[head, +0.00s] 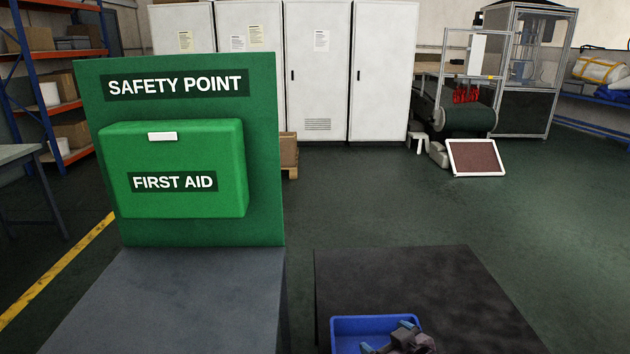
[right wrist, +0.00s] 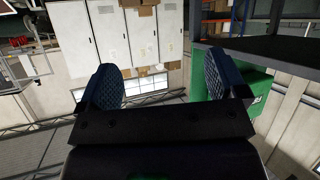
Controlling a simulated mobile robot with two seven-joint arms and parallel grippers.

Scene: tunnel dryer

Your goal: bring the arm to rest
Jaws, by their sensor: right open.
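My right gripper (head: 388,348) shows at the bottom edge of the head view, in front of or over a blue tray (head: 343,325); I cannot tell its height over it. In the right wrist view its two blue pads (right wrist: 163,85) stand wide apart with nothing between them. Most of the right arm is outside the head view. My left gripper is not in view.
The blue tray rests on a dark table (head: 440,280). A grey table (head: 180,300) stands to its left, below a green first aid board (head: 265,150). White cabinets (head: 380,75) and a conveyor machine (head: 465,118) stand at the back. The floor at right is clear.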

